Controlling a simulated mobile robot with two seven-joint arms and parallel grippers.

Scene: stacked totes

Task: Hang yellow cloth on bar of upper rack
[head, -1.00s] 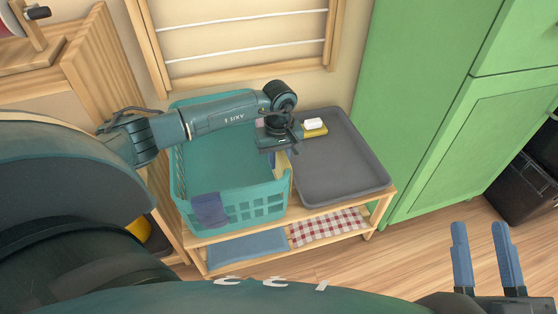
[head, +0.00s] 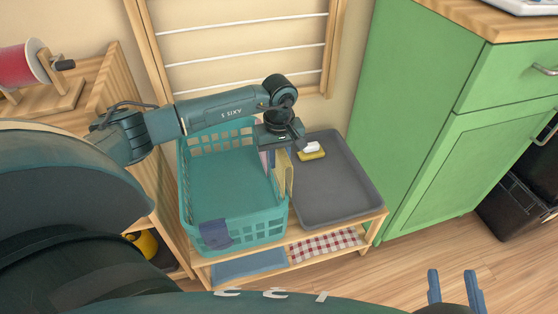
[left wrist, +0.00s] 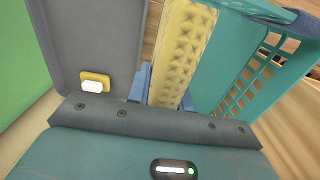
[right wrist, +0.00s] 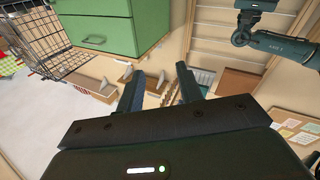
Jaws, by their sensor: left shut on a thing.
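The yellow cloth (head: 287,174) hangs from my left gripper (head: 284,148) at the right rim of the teal basket (head: 246,232); I cannot tell whether it still touches the rim. In the left wrist view the waffle-textured yellow cloth (left wrist: 186,50) runs between the blue fingers of my left gripper (left wrist: 163,92), which is shut on it. The upper rack (head: 240,47), a wooden frame with white bars, is on the wall behind the basket. My right gripper (head: 454,287) is open and empty at the lower right, far from the cloth.
A grey tray (head: 345,185) with a yellow sponge and white soap (head: 311,150) stands right of the basket. A purple cloth (head: 215,234) hangs on the basket's front rim. Folded blue and checked cloths lie on the shelf below. A green cabinet (head: 430,130) stands at right.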

